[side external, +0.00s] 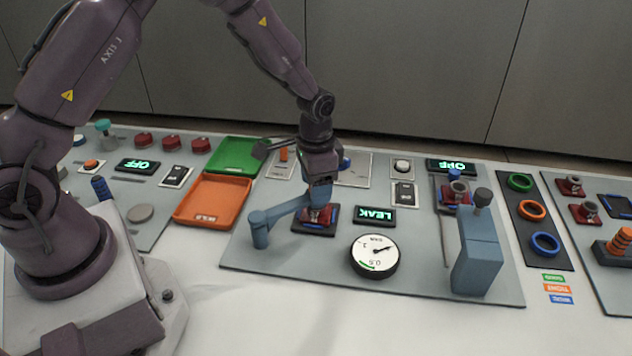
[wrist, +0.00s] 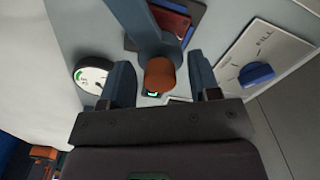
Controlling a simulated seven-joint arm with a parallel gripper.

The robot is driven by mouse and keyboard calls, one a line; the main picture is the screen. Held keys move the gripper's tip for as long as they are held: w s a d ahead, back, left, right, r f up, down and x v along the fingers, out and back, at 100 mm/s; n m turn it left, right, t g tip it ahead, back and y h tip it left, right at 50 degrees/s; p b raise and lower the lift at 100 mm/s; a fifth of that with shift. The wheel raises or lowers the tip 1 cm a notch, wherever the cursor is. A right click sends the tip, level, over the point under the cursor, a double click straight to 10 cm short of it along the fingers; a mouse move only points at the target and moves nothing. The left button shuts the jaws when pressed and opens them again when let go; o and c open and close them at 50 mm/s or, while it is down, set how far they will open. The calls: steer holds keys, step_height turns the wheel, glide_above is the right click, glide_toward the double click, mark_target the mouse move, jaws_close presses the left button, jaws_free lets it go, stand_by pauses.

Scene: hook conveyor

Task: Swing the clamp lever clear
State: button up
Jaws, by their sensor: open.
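The clamp lever (side external: 288,211) is a blue-grey arm. It runs from a round post at its left end across to my gripper (side external: 320,188), over a dark fixture (side external: 303,228) holding a red part (side external: 318,215). In the wrist view the lever (wrist: 140,25) ends in an orange-brown knob (wrist: 160,76). My gripper (wrist: 160,68) is open, with one finger on each side of the knob and a visible gap on both sides. The red part (wrist: 172,22) lies partly hidden behind the lever in the wrist view.
A round gauge (side external: 375,256) and a lit LEAK display (side external: 375,216) sit right of the fixture. A blue FILL knob (wrist: 257,74) is near my gripper. A tall blue-grey block (side external: 477,255) stands farther right. Orange (side external: 235,222) and green trays (side external: 262,150) lie left.

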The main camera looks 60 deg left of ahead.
jaws_close()
steer(key=shift+a, duration=0.1)
steer(key=shift+a+n, duration=1)
steer(key=s+a+n, duration=0.1)
steer(key=a+n, duration=0.1)
steer(key=s+a+n, duration=0.1)
steer(key=a+n, duration=0.1)
steer(key=s+a+n, duration=0.1)
steer(key=a+n, duration=0.1)
steer(key=shift+s+a+n, duration=0.1)
steer(key=shift+a+n, duration=0.3)
steer(key=shift+s+a+n, duration=1.05)
steer(key=shift+s+n, duration=0.1)
steer(key=shift+n, duration=0.35)
steer(key=shift+s, duration=0.1)
jaws_free()
